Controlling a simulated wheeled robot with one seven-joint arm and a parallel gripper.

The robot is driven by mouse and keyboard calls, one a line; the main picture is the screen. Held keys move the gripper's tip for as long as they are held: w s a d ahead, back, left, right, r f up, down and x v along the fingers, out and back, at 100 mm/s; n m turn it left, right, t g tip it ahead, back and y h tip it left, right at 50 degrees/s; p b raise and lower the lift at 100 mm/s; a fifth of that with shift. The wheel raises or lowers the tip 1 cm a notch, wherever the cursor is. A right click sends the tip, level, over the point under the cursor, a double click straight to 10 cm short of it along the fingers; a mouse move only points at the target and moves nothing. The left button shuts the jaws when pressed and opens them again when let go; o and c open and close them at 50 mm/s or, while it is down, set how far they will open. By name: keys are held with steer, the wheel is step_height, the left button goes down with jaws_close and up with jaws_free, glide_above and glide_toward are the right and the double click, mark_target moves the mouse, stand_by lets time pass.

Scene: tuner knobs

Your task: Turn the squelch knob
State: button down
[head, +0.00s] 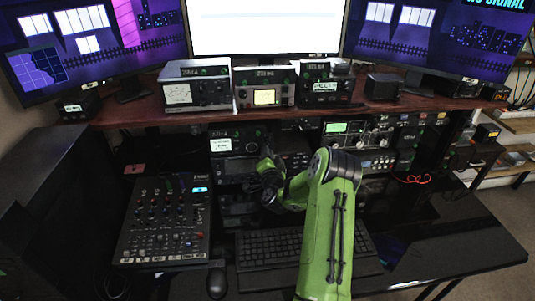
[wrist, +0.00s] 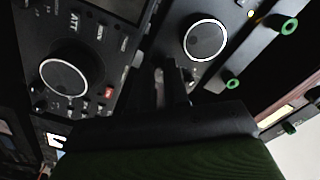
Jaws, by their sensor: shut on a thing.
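My gripper (head: 266,168) reaches to the front of the rack-mounted radio (head: 222,146) under the wooden shelf. In the wrist view my gripper's dark fingers (wrist: 173,88) are close together against the panel, shut on a small knob that they mostly hide. I cannot read a label there, so the pictures alone do not confirm which knob it is. A large white-ringed dial (wrist: 64,77) is on the panel to the left, beside the letters ATT and a small red button (wrist: 109,92). Another white-ringed dial (wrist: 206,40) is just above right of the fingers, apart from them.
Green-ringed knobs (wrist: 290,26) stick out at the right in the wrist view. A mixer (head: 163,222) lies left on the desk, with a keyboard (head: 268,249) and mouse (head: 216,281) in front. Several radios, including one with a yellow screen (head: 265,97), stand on the shelf above.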

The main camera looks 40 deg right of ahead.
steer(key=c, duration=1.1)
jaws_free()
steer(key=b+v, duration=1.3)
steer(key=v, duration=0.2)
steer(key=shift+s+a, duration=0.25)
steer(key=shift+a, duration=0.1)
